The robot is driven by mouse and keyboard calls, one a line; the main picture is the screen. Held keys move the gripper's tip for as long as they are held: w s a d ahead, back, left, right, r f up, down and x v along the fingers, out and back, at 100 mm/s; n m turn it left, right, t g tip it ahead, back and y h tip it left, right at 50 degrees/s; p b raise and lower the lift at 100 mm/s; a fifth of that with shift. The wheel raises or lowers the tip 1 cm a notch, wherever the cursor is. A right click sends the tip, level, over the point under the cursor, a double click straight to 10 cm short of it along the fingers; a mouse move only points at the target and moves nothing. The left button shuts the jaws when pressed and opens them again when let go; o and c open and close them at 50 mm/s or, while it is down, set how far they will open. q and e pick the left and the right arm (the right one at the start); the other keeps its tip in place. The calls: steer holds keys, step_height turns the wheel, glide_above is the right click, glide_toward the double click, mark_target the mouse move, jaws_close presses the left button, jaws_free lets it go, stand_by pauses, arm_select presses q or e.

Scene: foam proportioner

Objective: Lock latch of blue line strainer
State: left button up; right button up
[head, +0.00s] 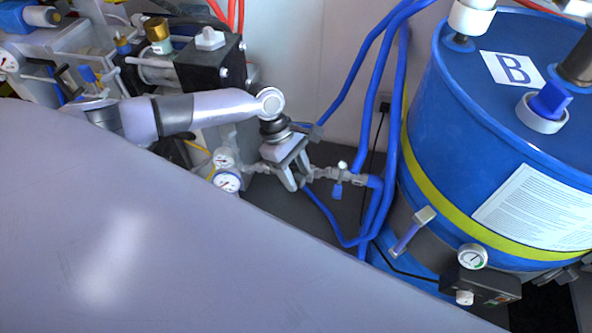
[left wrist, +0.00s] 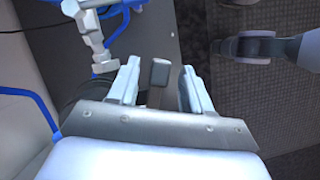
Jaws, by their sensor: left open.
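Grey pipe fittings (head: 322,174) on the line with the blue hoses appear to include the blue line strainer; its latch is too small to tell in the head view. Similar grey fittings (left wrist: 90,38) show at the upper left of the left wrist view. My left gripper (head: 296,182) is open, pointing down beside or over the left end of these fittings. In the left wrist view, a dark grey block (left wrist: 159,72) shows between the open fingers, apart from both; I cannot tell whether it is the latch. My right gripper is not in view.
A blue drum (head: 425,120) marked B stands at the right. Blue hoses (head: 378,100) run beside it. Pressure gauges (head: 227,181) and a black block (head: 210,66) are close to my left arm. A large pale surface (head: 150,230) fills the lower left.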

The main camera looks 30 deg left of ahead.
arm_select(q)
jaws_close()
steer(key=b, duration=0.1)
steer(key=m+b, duration=0.1)
steer(key=shift+s+f+m+g+b, duration=0.15)
steer(key=shift+f+m+g+b, duration=0.05)
steer(key=shift+m+g+b, duration=0.1)
steer(key=s+a+m+g+y+b, duration=0.1)
steer(key=m+b, duration=0.3)
steer(key=b, duration=0.1)
steer(key=s+m+g+y+b, duration=0.1)
steer(key=m+b, duration=0.3)
steer(key=s+a+m+g+y+b, duration=0.1)
steer(key=m+b, duration=0.3)
steer(key=b, duration=0.1)
steer(key=shift+a+r+m+b, duration=0.25)
steer(key=shift+a+m+b, duration=0.05)
steer(key=shift+a, duration=0.05)
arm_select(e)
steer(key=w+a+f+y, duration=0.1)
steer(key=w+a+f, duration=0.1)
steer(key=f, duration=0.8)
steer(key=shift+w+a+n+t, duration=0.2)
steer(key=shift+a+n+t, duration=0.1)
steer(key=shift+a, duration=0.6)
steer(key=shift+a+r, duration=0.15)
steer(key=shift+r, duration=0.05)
